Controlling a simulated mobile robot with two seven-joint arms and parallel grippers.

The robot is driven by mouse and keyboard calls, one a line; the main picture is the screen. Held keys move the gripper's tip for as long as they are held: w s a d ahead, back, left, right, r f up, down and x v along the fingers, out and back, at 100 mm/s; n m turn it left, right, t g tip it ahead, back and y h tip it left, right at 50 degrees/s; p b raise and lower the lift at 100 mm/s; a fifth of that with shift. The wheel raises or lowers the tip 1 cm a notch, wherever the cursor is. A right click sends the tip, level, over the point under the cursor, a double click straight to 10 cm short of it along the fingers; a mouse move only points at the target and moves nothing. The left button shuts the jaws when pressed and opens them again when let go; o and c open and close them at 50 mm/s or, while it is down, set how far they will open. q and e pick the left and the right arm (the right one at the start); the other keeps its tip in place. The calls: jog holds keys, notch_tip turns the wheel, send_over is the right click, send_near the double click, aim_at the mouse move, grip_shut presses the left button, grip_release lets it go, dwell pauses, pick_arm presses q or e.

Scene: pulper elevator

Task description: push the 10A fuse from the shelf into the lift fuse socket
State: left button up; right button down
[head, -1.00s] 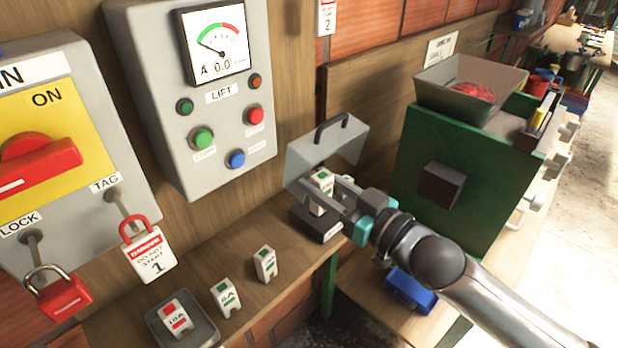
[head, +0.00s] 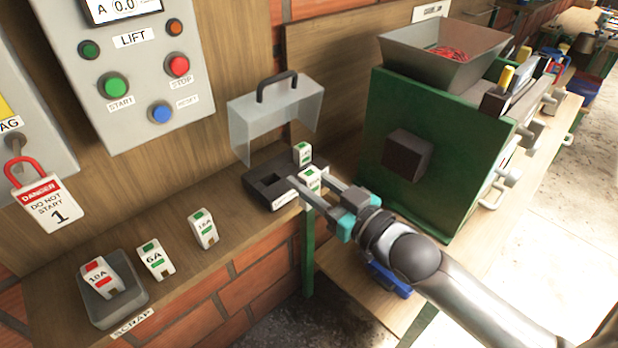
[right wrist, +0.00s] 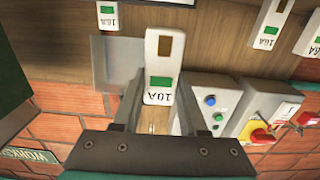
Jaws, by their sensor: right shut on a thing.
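My right gripper (head: 309,191) is shut on a white 10A fuse (head: 311,179) with a green label. The fuse also shows between the fingers in the right wrist view (right wrist: 163,60). In the head view it is at the right side of the black lift fuse socket (head: 262,186), whose dark slot is uncovered and looks empty. I cannot tell whether the fuse touches the socket. A clear cover (head: 275,118) with a black handle is raised above the socket. My left gripper is not in view.
Another white fuse (head: 302,152) stands just behind the held one. The green machine (head: 440,125) stands to the right.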

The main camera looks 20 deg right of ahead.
jog(key=shift+r, duration=0.15)
jog(key=shift+w+a, duration=0.15)
jog(key=shift+w, duration=0.25)
jog(key=x, duration=0.6)
send_over(270, 171)
jog(key=s, duration=0.3)
jog(key=shift+w+a+f+b, duration=0.25)
jog(key=shift+a+f+b, duration=0.1)
jog(key=shift+f, duration=0.15)
jog(key=shift+w+f, duration=0.1)
jog(key=shift+f, duration=0.1)
jog(key=shift+p, duration=0.45)
jog(key=shift+f+b, duration=0.75)
jog(key=shift+f, duration=1.4)
dwell(2.2)
jog(key=shift+c, duration=1.8)
grip_release()
